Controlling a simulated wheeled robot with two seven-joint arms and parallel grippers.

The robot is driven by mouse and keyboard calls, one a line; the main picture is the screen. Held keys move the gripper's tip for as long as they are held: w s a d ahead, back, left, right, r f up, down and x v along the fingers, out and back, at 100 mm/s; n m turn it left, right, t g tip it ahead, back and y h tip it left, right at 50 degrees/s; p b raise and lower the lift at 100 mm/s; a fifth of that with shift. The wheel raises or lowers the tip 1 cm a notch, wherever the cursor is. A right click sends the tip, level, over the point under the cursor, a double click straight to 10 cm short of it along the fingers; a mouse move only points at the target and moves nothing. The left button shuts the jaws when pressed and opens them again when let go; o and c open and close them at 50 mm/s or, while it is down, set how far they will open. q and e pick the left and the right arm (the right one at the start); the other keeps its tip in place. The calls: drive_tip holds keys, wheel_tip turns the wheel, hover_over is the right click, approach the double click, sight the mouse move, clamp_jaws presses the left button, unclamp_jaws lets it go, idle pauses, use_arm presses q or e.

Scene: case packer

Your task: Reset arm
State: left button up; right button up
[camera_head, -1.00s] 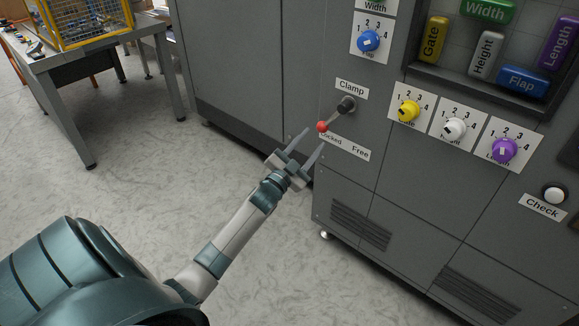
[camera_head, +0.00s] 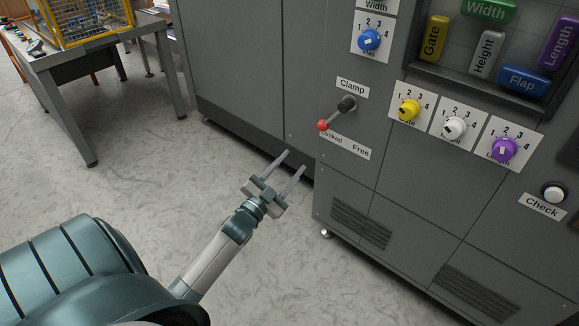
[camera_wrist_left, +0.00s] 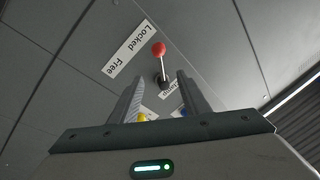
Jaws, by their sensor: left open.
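My left gripper (camera_head: 287,166) is open and empty in the head view. It is in front of the grey machine, below and left of the clamp lever, and apart from it. The clamp lever's red knob (camera_head: 322,126) points down and left, near the word "Locked" on the Locked/Free label (camera_head: 345,145). In the left wrist view, the red knob (camera_wrist_left: 159,48) shows above and beyond the two spread fingers (camera_wrist_left: 160,95), with nothing between them. My right gripper is not in view.
The grey machine front (camera_head: 300,60) carries blue (camera_head: 369,40), yellow (camera_head: 409,110), white (camera_head: 454,128) and purple (camera_head: 504,150) dials and a white Check button (camera_head: 554,194). A table (camera_head: 110,48) with a yellow cage stands at the upper left. Open floor (camera_head: 130,190) lies between.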

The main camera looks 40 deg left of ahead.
use_arm(q)
drive_tip(key=shift+f, duration=0.1)
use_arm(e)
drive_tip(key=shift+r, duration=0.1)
